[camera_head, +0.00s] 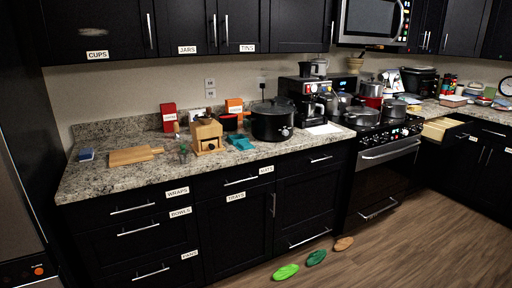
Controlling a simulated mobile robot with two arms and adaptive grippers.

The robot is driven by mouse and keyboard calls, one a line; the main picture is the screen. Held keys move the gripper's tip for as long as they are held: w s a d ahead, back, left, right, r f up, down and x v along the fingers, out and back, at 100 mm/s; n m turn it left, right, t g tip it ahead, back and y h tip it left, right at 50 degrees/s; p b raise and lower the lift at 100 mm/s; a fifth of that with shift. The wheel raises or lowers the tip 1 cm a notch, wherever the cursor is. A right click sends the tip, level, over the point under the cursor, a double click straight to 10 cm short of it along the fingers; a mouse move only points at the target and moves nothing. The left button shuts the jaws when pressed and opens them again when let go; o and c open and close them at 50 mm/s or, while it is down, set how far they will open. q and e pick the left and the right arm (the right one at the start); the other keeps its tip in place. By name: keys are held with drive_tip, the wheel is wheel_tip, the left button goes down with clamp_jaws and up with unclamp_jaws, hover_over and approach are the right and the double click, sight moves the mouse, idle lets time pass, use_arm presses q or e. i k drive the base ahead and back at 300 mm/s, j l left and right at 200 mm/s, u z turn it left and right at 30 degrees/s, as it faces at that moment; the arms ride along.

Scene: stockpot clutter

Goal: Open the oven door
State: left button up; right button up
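The oven (383,175) stands to the right of the long counter, with a dark front and a stovetop above. Its door (380,178) looks closed, flush with the front. A silver bar handle (390,149) runs along the top of the door, and a lower silver handle (378,208) sits near the floor. Neither of my grippers shows in the head view.
Pots (362,116) stand on the stovetop. Green and brown mats or shoes (316,257) lie on the floor before the counter. The wooden floor (430,230) before the oven is mostly clear.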

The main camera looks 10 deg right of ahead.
sight(379, 172)
drive_tip(key=i+l+z, duration=0.2)
drive_tip(key=i+z, duration=0.25)
drive_tip(key=i+l+z, duration=0.15)
drive_tip(key=z, duration=0.25)
drive_tip(key=i+z, duration=0.45)
drive_tip(key=i+j+z, duration=0.2)
drive_tip(key=i+z, duration=0.25)
drive_tip(key=i+l+u, duration=0.15)
drive_tip(key=i, duration=0.4)
drive_tip(key=i+l+u, duration=0.15)
drive_tip(key=i, duration=0.35)
drive_tip(key=i+l+u, duration=0.1)
drive_tip(key=i, duration=0.4)
drive_tip(key=l, duration=0.05)
